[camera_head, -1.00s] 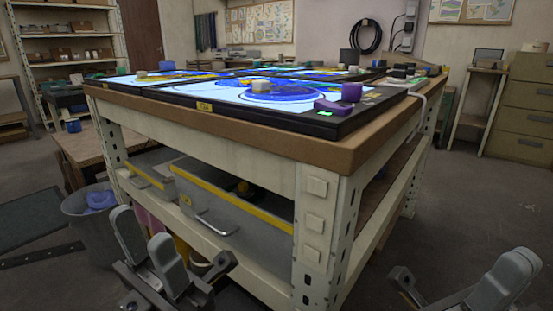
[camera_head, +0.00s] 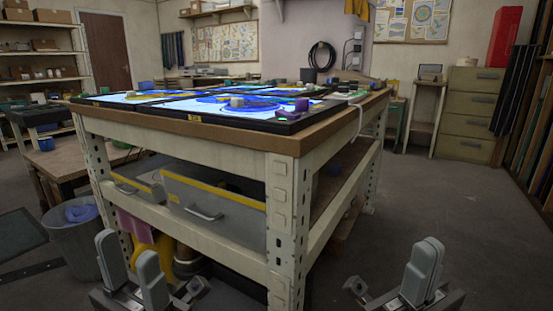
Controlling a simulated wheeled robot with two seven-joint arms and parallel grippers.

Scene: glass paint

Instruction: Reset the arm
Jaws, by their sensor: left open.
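My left gripper (camera_head: 128,246) is at the lower left in the head view, its two grey fingers upright with a gap between them. It is open and empty, in front of the workbench. My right gripper (camera_head: 428,247) is at the lower right, its fingers upright and overlapping in this view, so its gap cannot be judged. Nothing shows in it. Both grippers are below the level of the bench top and apart from the objects on it.
A workbench (camera_head: 281,201) with a wooden top fills the middle. Its top carries lit glass-painting panels and small blocks, including a purple one (camera_head: 302,104). A bin (camera_head: 76,243) stands left. A drawer cabinet (camera_head: 470,115) stands at the back right. Floor at right is clear.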

